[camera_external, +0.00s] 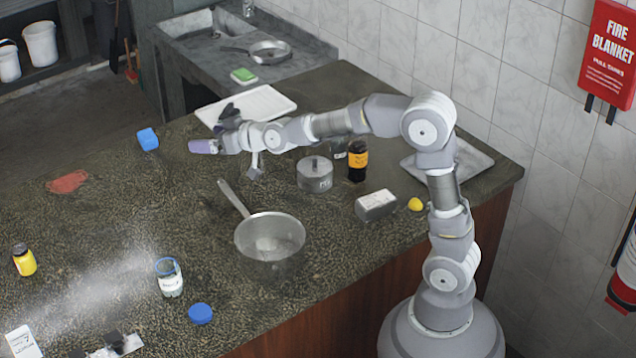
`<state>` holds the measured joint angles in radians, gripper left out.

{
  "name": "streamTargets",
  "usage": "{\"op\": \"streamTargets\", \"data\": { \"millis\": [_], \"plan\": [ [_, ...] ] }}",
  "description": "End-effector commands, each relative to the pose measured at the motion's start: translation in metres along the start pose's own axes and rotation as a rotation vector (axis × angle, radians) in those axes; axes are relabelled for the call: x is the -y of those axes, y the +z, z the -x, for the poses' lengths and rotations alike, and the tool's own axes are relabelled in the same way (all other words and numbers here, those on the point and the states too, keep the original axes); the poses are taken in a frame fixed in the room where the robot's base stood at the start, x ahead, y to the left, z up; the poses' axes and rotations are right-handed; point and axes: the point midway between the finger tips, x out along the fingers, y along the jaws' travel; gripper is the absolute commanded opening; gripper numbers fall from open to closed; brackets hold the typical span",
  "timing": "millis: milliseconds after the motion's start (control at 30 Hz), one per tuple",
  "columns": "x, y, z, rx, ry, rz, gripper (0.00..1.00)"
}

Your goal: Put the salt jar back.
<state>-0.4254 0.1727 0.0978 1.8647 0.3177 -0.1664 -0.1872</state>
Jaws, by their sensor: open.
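A glass jar (170,280) with a blue rim and a pale label stands upright on the counter at the lower middle. It looks like the salt jar, but its label is too small to read. A round blue lid (200,313) lies on the counter just right of and in front of it. My gripper (226,118) is at the end of my outstretched arm, over the far part of the counter by a white tray. Its dark fingers are open, and it is well apart from the jar. A purple cylinder (204,147) shows beside the gripper; whether they touch is unclear.
A blue cube (148,139), white tray (262,104) and yellow jar (24,260) stand elsewhere.

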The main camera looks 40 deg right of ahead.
Motion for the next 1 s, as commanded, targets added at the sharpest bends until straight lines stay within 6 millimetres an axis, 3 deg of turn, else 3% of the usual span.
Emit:
{"op": "streamTargets", "data": {
  "millis": [33, 100, 200, 300, 433, 500, 600, 833, 967, 1000],
  "plan": [
    [-0.032, -0.051, 0.030, -0.038, 0.038, 0.000, 0.94],
    [-0.073, -0.107, 0.079, -0.062, 0.101, 0.006, 0.94],
    [-0.121, -0.168, 0.159, -0.088, 0.209, 0.013, 0.94],
    [-0.151, -0.203, 0.233, -0.101, 0.314, 0.014, 0.94],
    [-0.170, -0.223, 0.299, -0.108, 0.413, 0.006, 0.94],
    [-0.174, -0.227, 0.317, -0.108, 0.439, 0.002, 0.94],
    [-0.176, -0.228, 0.326, -0.107, 0.454, 0.000, 0.94],
    [-0.176, -0.227, 0.324, -0.106, 0.452, 0.000, 0.94],
    [-0.178, -0.206, 0.317, -0.106, 0.451, 0.000, 0.94],
    [-0.179, -0.199, 0.315, -0.106, 0.451, 0.000, 1.00]
  ]
}}
